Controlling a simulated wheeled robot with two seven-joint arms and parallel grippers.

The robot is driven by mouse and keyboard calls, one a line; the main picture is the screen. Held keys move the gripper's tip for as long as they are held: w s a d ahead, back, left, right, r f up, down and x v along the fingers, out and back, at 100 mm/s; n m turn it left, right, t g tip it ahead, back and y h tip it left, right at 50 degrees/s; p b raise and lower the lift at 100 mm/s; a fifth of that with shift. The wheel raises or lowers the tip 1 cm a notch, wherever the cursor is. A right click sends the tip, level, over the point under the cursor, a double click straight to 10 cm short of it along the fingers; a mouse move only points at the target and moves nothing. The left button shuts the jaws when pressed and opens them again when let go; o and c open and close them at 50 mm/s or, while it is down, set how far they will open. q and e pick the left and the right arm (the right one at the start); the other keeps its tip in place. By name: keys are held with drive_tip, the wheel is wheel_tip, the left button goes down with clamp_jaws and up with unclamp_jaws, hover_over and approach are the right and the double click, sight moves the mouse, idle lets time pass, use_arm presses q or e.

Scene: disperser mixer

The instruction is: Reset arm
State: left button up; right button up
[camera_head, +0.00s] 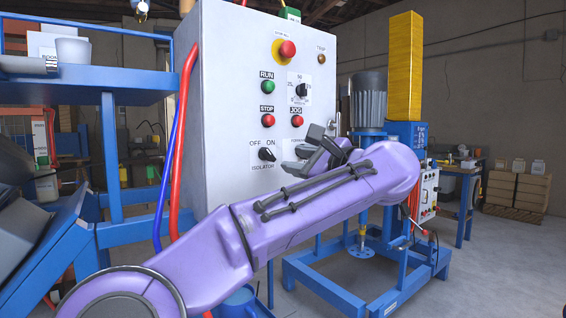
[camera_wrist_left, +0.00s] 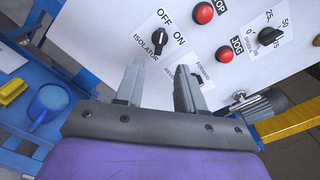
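My left gripper (camera_head: 305,150) is raised in front of the lower right part of the white control cabinet (camera_head: 222,90), and my purple left arm crosses the foreground. In the left wrist view its two grey fingers (camera_wrist_left: 160,72) stand apart with nothing between them. The black isolator knob (camera_head: 267,154) is left of the gripper in the head view; in the wrist view the knob (camera_wrist_left: 159,39) is beyond the fingertips, apart from them. The forward/reverse switch label is partly hidden behind the gripper. My right gripper is not in view.
The cabinet carries a red emergency stop (camera_head: 287,49), a green run button (camera_head: 268,87), a red stop button (camera_head: 267,115) and a jog button (camera_head: 297,121). A blue shelf (camera_head: 90,90) stands left. The mixer motor (camera_head: 369,98) and blue frame stand right, with open floor beyond.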

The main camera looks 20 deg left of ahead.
use_arm(q)
drive_tip(key=shift+v, duration=1.15)
